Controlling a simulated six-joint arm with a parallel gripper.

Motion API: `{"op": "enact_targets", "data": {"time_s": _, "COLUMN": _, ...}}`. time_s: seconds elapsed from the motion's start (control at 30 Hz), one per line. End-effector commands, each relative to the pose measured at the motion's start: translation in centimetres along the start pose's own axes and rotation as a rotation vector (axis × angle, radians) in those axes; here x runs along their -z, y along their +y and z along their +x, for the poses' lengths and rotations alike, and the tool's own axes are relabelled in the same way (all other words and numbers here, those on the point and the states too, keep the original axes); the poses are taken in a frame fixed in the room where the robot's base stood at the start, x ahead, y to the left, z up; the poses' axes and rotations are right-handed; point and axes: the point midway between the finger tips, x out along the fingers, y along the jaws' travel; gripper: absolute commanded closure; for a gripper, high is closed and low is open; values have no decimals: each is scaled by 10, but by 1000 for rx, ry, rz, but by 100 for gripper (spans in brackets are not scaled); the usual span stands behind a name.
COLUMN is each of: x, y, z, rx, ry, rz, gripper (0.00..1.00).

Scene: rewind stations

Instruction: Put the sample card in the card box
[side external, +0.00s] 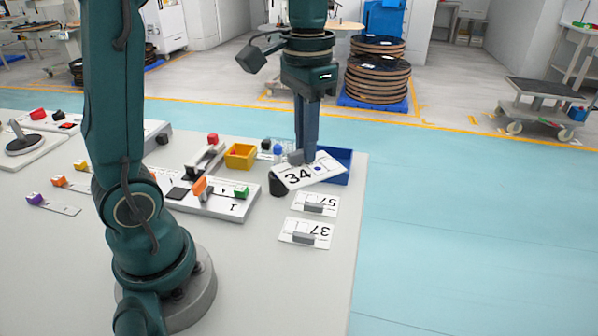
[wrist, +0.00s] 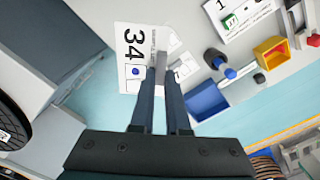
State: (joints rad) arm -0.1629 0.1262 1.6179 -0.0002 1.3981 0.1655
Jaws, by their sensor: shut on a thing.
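A white sample card marked 34 (side external: 298,174) is in my gripper (side external: 302,157), held tilted above the table by its grey grip block. In the wrist view the card (wrist: 130,46) extends left and up from my gripper (wrist: 160,72), whose fingers are closed on the block. A blue open box (side external: 345,157), which looks like the card box, stands just behind and right of the card in the side view, partly hidden by it. In the wrist view the blue box (wrist: 207,101) is right of the fingers, apart from the card.
Cards marked 57 (side external: 315,204) and 37 (side external: 306,233) lie on the table in front. A dark cylinder (side external: 276,184) stands beside the held card. A yellow bin (side external: 240,156) and a station plate (side external: 219,206) are to the left. The table's right edge is close to the box.

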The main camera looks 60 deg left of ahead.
Motion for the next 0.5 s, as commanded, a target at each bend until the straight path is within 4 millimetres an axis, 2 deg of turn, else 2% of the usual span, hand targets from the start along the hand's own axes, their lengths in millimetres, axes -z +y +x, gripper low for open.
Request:
{"op": "enact_targets", "data": {"time_s": 0.33, "x": 0, "y": 0, "z": 0, "rx": 0, "ry": 2, "rz": -41, "gripper": 100}}
{"op": "enact_targets", "data": {"time_s": 0.5, "x": 2, "y": 0, "z": 3, "rx": 0, "ry": 11, "rz": -247, "gripper": 100}}
